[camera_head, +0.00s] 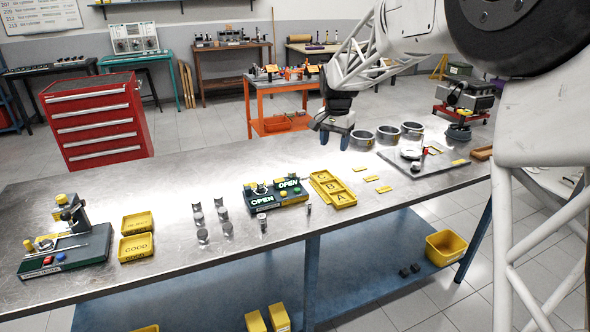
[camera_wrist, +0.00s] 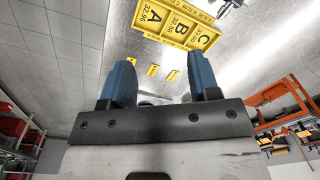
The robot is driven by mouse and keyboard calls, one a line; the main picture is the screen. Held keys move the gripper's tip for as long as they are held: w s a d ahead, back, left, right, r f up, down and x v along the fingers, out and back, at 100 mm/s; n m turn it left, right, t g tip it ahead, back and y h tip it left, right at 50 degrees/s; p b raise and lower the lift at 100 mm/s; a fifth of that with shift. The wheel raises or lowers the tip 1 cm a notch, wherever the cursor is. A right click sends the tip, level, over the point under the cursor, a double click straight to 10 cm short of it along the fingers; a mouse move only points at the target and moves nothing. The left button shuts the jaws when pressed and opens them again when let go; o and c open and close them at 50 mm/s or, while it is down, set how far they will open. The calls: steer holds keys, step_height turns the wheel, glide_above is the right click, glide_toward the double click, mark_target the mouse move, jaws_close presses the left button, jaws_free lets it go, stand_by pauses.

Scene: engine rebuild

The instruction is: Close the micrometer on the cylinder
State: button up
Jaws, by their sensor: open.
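A dark green fixture (camera_head: 276,195) stands in the middle of the bench, with two lit displays reading OPEN and small metal parts on top. It appears to be the micrometer stand, but its jaws and anything between them are too small to make out. Short metal cylinders stand nearby: one (camera_head: 262,222) in front of the fixture, and a thin one (camera_head: 308,209) to its right. My gripper (camera_head: 334,138) hangs above the bench, behind and right of the fixture, touching nothing. In the wrist view its blue fingers (camera_wrist: 160,82) are apart and empty.
A yellow tray marked A, B, C (camera_head: 346,198) lies right of the fixture; it also shows in the wrist view (camera_wrist: 200,38). Several metal rings (camera_head: 362,139) stand at the back. Pistons (camera_head: 198,216) and yellow bins (camera_head: 136,247) are on the left. The right front bench is clear.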

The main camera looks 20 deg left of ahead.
glide_above(292, 171)
steer(key=shift+g, duration=0.3)
step_height(292, 171, down, 8)
steer(key=shift+w+f, duration=0.1)
steer(key=shift+f, duration=3.9)
steer(key=shift+c, duration=0.5)
steer(key=c, duration=0.8)
